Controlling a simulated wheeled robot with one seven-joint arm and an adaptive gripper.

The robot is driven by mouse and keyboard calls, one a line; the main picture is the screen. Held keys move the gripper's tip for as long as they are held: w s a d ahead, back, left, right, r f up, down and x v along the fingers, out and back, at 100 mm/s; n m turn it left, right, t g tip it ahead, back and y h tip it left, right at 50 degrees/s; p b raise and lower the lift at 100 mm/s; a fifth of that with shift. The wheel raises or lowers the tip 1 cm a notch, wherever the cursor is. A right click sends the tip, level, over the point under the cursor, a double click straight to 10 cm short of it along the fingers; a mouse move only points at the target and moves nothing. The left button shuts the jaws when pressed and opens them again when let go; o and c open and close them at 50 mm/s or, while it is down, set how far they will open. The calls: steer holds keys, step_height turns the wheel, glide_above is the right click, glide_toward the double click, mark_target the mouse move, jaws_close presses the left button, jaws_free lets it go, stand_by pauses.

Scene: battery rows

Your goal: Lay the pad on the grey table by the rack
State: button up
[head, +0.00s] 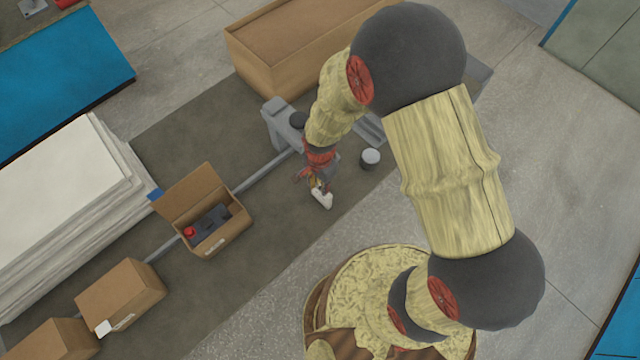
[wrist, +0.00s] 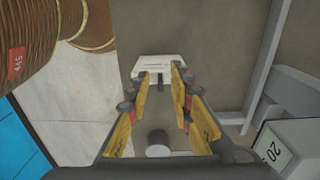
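My gripper (head: 319,184) hangs above the dark floor strip near the middle of the head view. In the wrist view its yellow fingers (wrist: 161,78) close in on a white piece, which I take to be the pad (wrist: 160,66). The pad sits at the fingertips, with a dark slot in its middle. In the head view the pad (head: 322,199) looks like a small bent white shape under the gripper, clear of other things. I cannot tell for sure which surface is the grey table; a grey-topped surface with a blue edge (head: 598,42) shows at the upper right. No rack is clearly identifiable.
An open carton (head: 232,238) holds a dark battery (head: 208,224) with a red cap. Closed cartons (head: 118,295) stand at lower left, beside stacked white sheets (head: 62,196). A white-topped cylinder (head: 370,158) and a grey block (wrist: 286,145) stand near my gripper. A large brown box (head: 262,62) lies beyond.

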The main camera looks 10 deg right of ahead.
steer(key=d+r+n+t+p, duration=0.1)
steer(key=d+r+n, duration=0.15)
steer(key=r, duration=1.15)
steer(key=d+r+n+t+p, duration=0.1)
steer(key=d+r+n, duration=0.15)
steer(key=r, duration=1.05)
steer(key=s+d+r+n+t, duration=0.3)
steer(key=s+d+r+n, duration=0.3)
steer(key=s+r, duration=0.5)
step_height(320, 180, up, 3)
steer(key=shift+s+d+r+t, duration=0.15)
steer(key=shift+s+d+t, duration=0.2)
steer(key=shift+d, duration=0.3)
steer(key=shift+b, duration=0.3)
